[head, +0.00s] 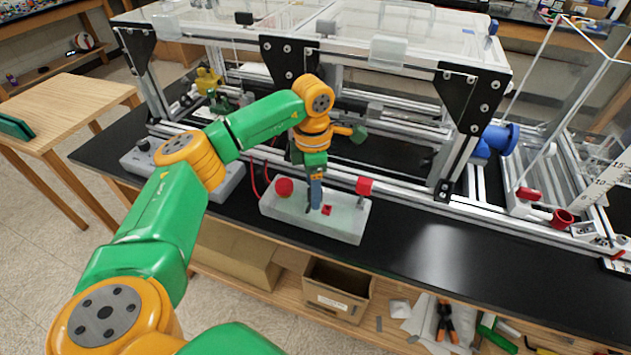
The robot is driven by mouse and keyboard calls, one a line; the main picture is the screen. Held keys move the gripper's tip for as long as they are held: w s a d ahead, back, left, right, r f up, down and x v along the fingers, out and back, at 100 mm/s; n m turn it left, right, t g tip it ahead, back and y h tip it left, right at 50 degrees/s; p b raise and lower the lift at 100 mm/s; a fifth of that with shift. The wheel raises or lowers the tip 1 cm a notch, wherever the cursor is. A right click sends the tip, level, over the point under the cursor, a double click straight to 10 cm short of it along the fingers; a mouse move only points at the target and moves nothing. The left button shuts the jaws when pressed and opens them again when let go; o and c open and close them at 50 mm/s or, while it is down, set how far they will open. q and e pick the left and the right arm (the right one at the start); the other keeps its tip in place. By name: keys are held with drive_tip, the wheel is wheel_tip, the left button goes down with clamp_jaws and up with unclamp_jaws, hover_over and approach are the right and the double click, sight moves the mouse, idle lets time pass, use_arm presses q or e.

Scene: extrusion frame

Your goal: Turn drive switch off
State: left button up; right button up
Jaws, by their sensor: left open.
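A pale grey control box (345,228) sits on the black bench top in front of the extrusion frame. A round red knob (284,187) stands at its left end and a red raised part (364,186) at its right end. A small red switch (327,210) lies in its top face near the middle. Which of these is the drive switch I cannot tell by a label. My left gripper (316,205) points down over the box's middle, just left of the small red switch. It is open, and contact is unclear. My right gripper is not in view.
The extrusion frame (475,73) with clear panels rises behind the box. Another grey box (222,184) with a black knob is to the left, partly behind my arm. A cardboard box (338,285) is on the lower shelf. The bench right of the control box is clear.

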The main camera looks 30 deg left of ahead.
use_arm(q)
drive_tip(key=shift+w+d+f, duration=0.1)
drive_tip(key=shift+w+f, duration=0.1)
drive_tip(key=shift+s+r, duration=0.1)
drive_tip(key=shift+s, duration=0.05)
drive_tip(key=c, duration=0.8)
clamp_jaws()
